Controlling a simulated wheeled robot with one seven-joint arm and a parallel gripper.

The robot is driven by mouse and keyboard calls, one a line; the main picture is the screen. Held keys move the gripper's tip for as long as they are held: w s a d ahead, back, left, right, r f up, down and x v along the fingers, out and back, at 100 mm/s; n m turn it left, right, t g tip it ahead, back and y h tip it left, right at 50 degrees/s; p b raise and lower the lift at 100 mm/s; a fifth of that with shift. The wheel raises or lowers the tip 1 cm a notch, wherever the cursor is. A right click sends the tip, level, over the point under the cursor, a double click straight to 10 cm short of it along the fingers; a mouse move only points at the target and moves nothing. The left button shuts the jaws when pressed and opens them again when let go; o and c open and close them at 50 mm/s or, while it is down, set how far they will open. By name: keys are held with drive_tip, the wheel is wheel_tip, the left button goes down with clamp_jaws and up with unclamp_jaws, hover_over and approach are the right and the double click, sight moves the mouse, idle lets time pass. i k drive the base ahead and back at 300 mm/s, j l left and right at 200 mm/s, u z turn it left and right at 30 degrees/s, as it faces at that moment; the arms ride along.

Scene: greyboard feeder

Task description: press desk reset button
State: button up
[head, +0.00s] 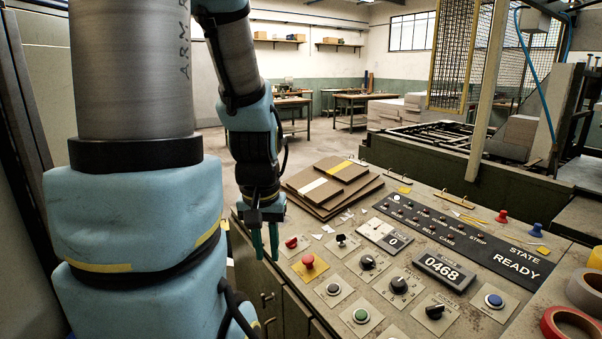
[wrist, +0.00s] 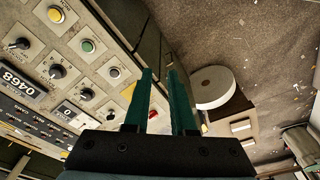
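The control desk (head: 462,204) has a sloped panel of buttons and knobs. A red mushroom button (head: 308,261) stands on a yellow plate. The labels are too small to read, so I cannot tell which is reset.
Brown boards (head: 330,185) lie stacked on the desk's far left. Black knobs (head: 398,285) and a counter display reading 0468 (head: 444,271) fill the panel. Tape rolls (head: 568,325) lie at the right edge. A white roll (wrist: 214,86) shows below the desk in the wrist view.

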sight(495, 300)
drive_tip(key=k+l+u, duration=0.2)
drive_tip(key=k+l, duration=0.6)
drive_tip(key=k+j, duration=0.05)
drive_tip(key=k, duration=0.05)
